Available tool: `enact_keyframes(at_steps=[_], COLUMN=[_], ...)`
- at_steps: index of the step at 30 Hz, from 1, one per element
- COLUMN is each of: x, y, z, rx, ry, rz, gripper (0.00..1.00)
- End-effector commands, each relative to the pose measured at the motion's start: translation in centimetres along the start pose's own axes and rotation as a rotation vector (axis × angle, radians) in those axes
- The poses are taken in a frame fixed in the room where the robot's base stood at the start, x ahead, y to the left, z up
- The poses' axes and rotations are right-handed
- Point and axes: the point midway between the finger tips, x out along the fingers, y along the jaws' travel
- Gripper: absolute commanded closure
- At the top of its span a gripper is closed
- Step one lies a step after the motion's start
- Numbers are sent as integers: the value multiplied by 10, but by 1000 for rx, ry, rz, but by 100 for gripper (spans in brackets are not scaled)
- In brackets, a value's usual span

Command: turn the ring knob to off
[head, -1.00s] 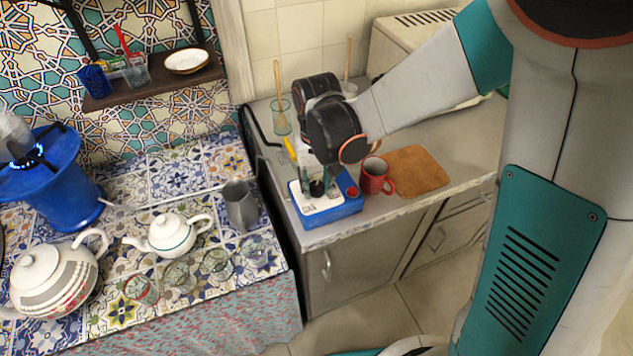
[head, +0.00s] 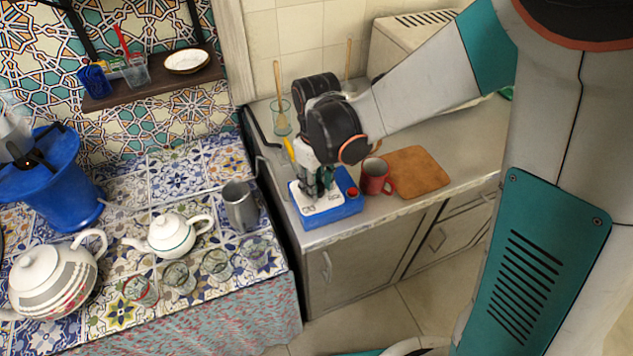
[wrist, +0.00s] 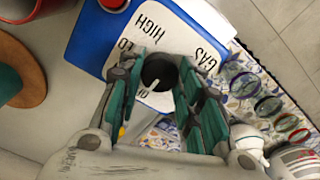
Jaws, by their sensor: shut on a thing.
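The black round knob (wrist: 157,70) sits on the white dial plate (wrist: 160,25) of a blue box (head: 345,208), in the middle of the wrist view. A white mark on the knob points down-left, toward another label starting with "O" that my finger partly covers. My gripper (wrist: 158,78) is shut on the knob, with green-padded fingers on both sides of it. In the head view my gripper (head: 318,184) stands over the box and hides the knob. The burner (head: 30,161) on the blue stand shows a small reddish glow and no blue flame.
A red mug (head: 374,180) stands close to the right of the box, beside a brown board (head: 416,172). A red button (head: 352,192) is on the box's right side. Glass jar (head: 281,122) behind. Teapots, glasses and a metal pitcher (head: 240,206) stand on the tiled counter.

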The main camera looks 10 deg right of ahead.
Motion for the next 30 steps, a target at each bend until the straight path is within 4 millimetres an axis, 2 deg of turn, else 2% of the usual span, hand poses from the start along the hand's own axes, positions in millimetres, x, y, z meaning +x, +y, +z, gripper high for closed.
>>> enact_keyframes(at_steps=[11,12,15,26,30], x=[0,0,0,0,0], y=[0,0,0,0,0], z=[0,0,0,0,0], rx=[-6,-6,-6,3,64], ry=[0,0,0,0,0], rz=[0,-1,0,0,0], gripper=[91,65,46,46,46])
